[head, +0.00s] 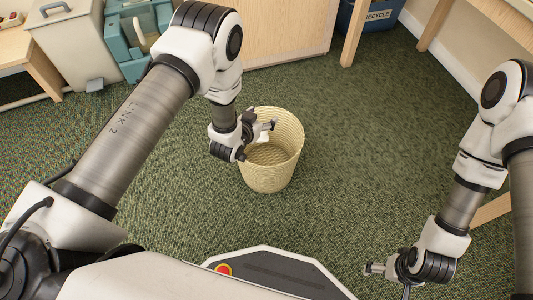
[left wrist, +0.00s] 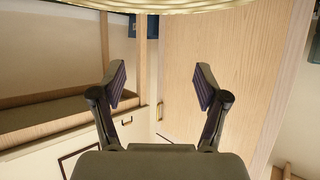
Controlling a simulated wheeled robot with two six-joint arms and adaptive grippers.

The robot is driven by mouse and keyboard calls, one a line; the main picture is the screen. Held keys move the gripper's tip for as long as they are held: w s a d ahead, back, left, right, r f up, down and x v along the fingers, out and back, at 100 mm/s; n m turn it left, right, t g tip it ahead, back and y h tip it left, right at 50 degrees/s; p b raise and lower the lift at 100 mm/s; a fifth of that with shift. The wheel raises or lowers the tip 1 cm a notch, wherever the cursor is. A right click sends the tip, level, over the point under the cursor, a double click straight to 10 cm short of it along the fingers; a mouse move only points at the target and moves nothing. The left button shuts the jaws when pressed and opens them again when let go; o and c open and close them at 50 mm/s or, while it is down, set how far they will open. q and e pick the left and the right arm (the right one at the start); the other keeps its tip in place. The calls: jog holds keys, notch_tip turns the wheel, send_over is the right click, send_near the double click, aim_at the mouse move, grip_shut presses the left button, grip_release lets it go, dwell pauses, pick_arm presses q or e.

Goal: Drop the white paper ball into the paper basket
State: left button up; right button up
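The paper basket (head: 272,177) is a cream woven round bin. It stands upright on the green carpet in the middle of the head view. My left gripper (head: 268,126) is at the basket's mouth, over its left and back part, and hides some of the inside. In the left wrist view my left gripper (left wrist: 160,82) has its two fingers wide apart with nothing between them. A pale woven rim (left wrist: 165,5) crosses the top of that view. I cannot make out the white paper ball in either view. My right gripper (head: 376,268) is low at the lower right, its fingers too small to judge.
A wooden cabinet (head: 285,32) stands behind the basket. A blue recycle bin (head: 377,14), a beige lidded bin (head: 72,45) and a teal container (head: 125,48) line the back. Wooden table legs (head: 354,35) stand at the upper right. The carpet (head: 370,150) right of the basket is clear.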

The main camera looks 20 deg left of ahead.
pick_arm(q)
jog(key=v, duration=1.2)
